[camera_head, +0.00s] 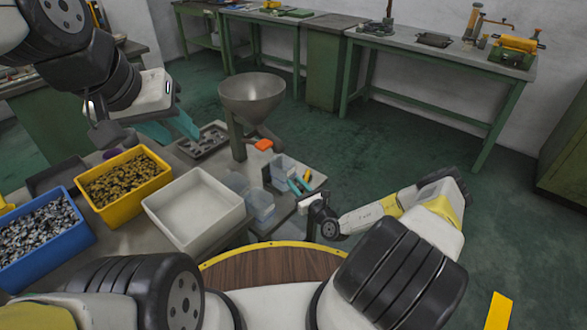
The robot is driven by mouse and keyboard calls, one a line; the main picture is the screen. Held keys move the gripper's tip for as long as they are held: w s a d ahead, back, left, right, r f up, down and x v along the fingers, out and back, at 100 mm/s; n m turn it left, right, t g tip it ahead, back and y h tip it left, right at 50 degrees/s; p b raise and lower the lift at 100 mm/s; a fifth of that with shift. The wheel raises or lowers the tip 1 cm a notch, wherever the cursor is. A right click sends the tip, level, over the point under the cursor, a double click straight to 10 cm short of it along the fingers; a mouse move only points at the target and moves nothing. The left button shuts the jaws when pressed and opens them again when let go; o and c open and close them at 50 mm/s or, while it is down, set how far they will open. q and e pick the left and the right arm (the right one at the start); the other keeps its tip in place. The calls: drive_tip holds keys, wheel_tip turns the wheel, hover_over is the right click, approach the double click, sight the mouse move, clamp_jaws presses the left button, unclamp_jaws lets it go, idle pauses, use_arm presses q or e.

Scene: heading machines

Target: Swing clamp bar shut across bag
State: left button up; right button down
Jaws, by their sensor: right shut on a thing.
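My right gripper (303,183) has its teal fingers at the right edge of the bench, beside the clear bins. It is shut on a small orange-ended piece (307,175), which looks like the clamp bar. The fingers hide most of it. A clear, bag-like or bin-like shape (283,170) is just left of the fingers; I cannot tell if it is the bag. A separate orange part (263,145) sits below the grey funnel (252,95). My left gripper (172,130) hangs over the back left of the bench, teal fingers apart and empty.
A yellow bin (127,153) of brass-coloured parts, a blue bin (78,215) of silvery parts and an empty white bin (155,208) fill the left. A dark tray (202,153) lies behind. Clear bins (260,207) stand near my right gripper. Open green floor lies right.

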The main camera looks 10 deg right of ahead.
drive_tip(key=shift+w+a+m+h, duration=0.15)
drive_tip(key=shift+a+m+h, duration=0.15)
drive_tip(key=c, duration=1.2)
unclamp_jaws()
drive_tip(key=shift+o, duration=0.2)
drive_tip(key=v, duration=0.8)
